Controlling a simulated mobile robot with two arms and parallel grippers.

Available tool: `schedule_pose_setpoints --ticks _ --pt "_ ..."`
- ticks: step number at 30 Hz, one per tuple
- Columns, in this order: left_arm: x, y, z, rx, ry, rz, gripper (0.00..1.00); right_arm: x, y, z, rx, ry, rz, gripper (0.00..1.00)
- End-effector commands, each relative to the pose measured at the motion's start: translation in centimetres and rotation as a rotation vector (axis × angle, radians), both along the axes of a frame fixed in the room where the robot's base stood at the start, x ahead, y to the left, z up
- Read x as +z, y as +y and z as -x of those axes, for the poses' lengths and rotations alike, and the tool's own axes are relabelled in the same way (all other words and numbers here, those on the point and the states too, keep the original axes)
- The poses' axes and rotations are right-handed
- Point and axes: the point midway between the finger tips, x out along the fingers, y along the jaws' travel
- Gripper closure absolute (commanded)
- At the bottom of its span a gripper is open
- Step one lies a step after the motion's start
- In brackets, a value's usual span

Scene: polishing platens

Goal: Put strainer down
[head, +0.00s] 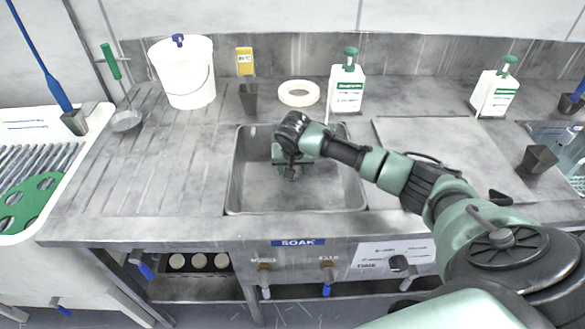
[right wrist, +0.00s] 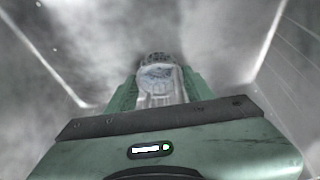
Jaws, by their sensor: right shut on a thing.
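My right gripper (head: 291,174) reaches down into the steel sink basin (head: 335,190), near its middle. In the right wrist view its green fingers (right wrist: 158,92) are shut on a pale metallic thing with a dark, perforated-looking far end, which appears to be the strainer (right wrist: 157,76). In the head view the arm and gripper mostly hide it. I cannot tell whether it touches the basin floor. A long green-handled tool with a round metal bowl (head: 127,121) stands at the far left of the counter. My left gripper is not in view.
The basin walls surround the gripper. Behind it stand a white bucket (head: 186,85), a white ring (head: 298,94) and a green-topped bottle (head: 347,90). Another bottle (head: 495,93) stands at right. The ribbed drainboard (head: 150,165) left of the basin is clear.

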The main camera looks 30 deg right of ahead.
Motion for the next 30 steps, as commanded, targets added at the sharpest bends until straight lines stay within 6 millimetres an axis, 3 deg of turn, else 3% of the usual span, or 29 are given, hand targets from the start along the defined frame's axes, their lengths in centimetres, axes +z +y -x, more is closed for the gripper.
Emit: schedule_pose_setpoints --ticks 8,9,11,23,30 --pt "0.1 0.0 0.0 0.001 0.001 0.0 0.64 -0.1 0.0 0.0 -0.001 -0.001 -0.001 0.94" --pt "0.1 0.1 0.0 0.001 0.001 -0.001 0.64 -0.1 0.0 0.0 -0.001 0.0 0.0 0.42" --pt "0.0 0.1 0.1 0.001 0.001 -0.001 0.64 -0.1 0.0 0.0 -0.001 0.0 0.0 0.26" --pt "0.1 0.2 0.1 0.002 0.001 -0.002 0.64 0.4 0.1 0.1 0.0 -0.001 0.0 0.26" --pt "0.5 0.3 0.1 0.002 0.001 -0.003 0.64 4.4 0.9 1.3 0.002 -0.004 -0.002 0.26"
